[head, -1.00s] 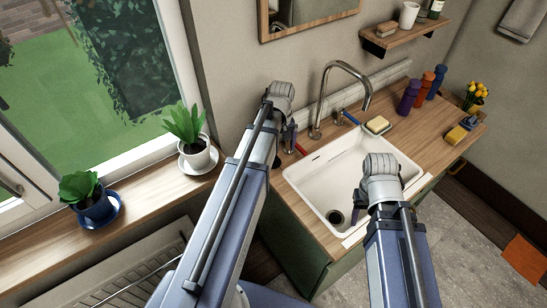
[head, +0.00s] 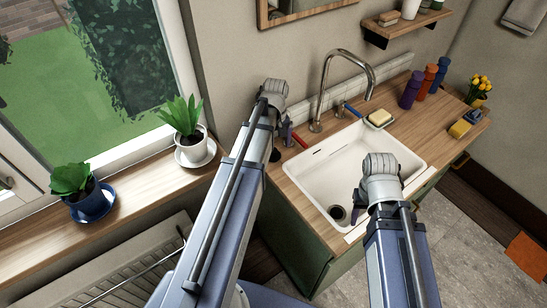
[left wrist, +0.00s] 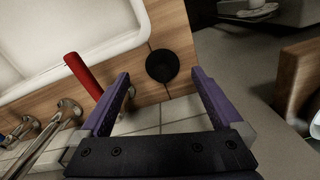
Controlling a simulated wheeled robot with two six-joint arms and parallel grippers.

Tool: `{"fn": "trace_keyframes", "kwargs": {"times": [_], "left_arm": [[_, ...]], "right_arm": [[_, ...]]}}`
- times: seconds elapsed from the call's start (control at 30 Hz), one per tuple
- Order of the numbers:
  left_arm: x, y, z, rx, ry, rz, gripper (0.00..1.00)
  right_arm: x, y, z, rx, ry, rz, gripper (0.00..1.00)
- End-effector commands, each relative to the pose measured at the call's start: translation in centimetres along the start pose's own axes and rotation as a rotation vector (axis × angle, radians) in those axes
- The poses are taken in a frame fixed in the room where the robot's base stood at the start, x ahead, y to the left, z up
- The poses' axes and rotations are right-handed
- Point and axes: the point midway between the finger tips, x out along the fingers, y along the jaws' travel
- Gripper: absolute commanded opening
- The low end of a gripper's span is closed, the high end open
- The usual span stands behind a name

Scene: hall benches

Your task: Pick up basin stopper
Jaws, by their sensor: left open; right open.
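The basin stopper, a black round disc (left wrist: 162,64), lies on the wooden counter near its left end, beside the tiled backsplash. It shows only as a dark patch (head: 275,155) beside my left arm in the head view. My left gripper (head: 286,133) is above the counter's back left corner. In the left wrist view its two purple fingers (left wrist: 160,78) are spread apart and empty, with the stopper showing between and beyond their tips. My right gripper (head: 359,208) is over the front of the basin, open, largely hidden behind its own wrist.
The white basin (head: 350,165) has a dark drain hole. A red tap handle (left wrist: 84,75) is close beside the left finger; the tall tap (head: 325,90) stands behind the basin. Potted plants (head: 190,145) stand on the sill.

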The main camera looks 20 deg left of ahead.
Motion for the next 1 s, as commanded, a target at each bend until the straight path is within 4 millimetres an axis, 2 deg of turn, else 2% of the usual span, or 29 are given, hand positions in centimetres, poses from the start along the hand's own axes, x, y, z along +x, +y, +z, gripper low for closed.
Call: {"fn": "trace_keyframes", "kwargs": {"times": [0.03, 0.23, 0.57, 1.0], "left_arm": [[1.3, -0.1, -0.3, -0.001, 0.0, 0.0, 1.0], [3.6, -0.3, -0.6, 0.001, 0.0, 0.0, 1.0], [3.8, -0.3, -0.6, 0.001, 0.0, 0.0, 1.0], [3.8, -0.3, -0.6, 0.001, 0.0, 0.0, 0.51]], "right_arm": [[1.2, -0.1, -0.1, 0.0, 0.0, 0.0, 0.5], [3.6, -0.3, -0.2, 0.0, 0.0, 0.0, 0.5], [3.8, -0.4, -0.2, 0.0, 0.0, 0.0, 0.5], [3.8, -0.4, -0.2, 0.0, 0.0, 0.0, 0.5]]}}
